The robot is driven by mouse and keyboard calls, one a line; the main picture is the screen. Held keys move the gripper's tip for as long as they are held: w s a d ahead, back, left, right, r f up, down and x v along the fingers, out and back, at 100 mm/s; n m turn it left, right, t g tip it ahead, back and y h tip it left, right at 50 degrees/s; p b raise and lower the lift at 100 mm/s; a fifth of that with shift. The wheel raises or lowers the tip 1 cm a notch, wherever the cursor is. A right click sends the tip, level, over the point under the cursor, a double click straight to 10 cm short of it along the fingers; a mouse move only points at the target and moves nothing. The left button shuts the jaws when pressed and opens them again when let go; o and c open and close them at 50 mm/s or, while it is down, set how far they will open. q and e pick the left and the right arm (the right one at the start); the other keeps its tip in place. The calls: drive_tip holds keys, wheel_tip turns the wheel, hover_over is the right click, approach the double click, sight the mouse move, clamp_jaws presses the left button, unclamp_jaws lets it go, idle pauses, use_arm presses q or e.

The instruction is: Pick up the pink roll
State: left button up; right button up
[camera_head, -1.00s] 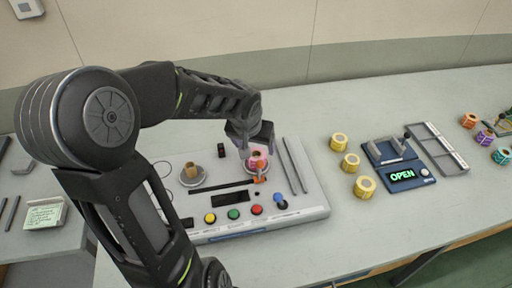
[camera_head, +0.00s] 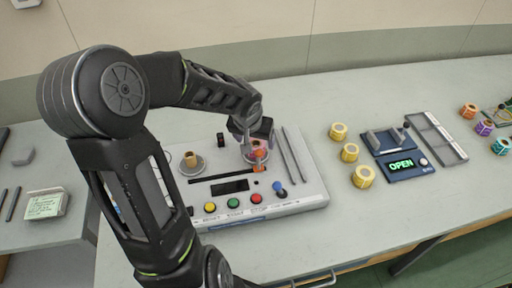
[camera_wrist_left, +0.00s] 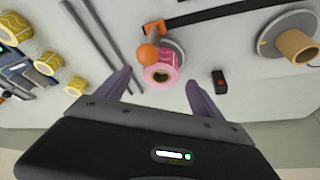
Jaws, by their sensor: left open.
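The pink roll (camera_wrist_left: 161,72), with a brown core, sits on a spindle plate of the rewinder (camera_head: 300,194). In the head view the pink roll (camera_head: 260,153) is partly covered by my left gripper (camera_head: 254,140) and by an orange part. In the wrist view my left gripper (camera_wrist_left: 158,92) is open, one finger on each side of the roll, with gaps between. The fingertips do not close on it. An orange knob (camera_wrist_left: 148,53) stands right beside the roll. My right gripper is not in view.
A brown core (camera_head: 191,159) stands on the rewinder's left plate. Coloured buttons (camera_head: 233,202) and a blue-topped lever (camera_head: 279,188) are at its front. Several yellow rolls (camera_head: 350,152), an OPEN display device (camera_head: 404,166) and a grey tray (camera_head: 437,137) are to the right.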

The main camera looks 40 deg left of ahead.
sight(256, 146)
use_arm(q)
drive_tip(key=x, duration=0.4)
drive_tip(key=shift+f, duration=0.1)
idle(0.4)
drive_tip(key=c, duration=1.5)
wheel_tip(256, 146, up, 10)
idle(0.5)
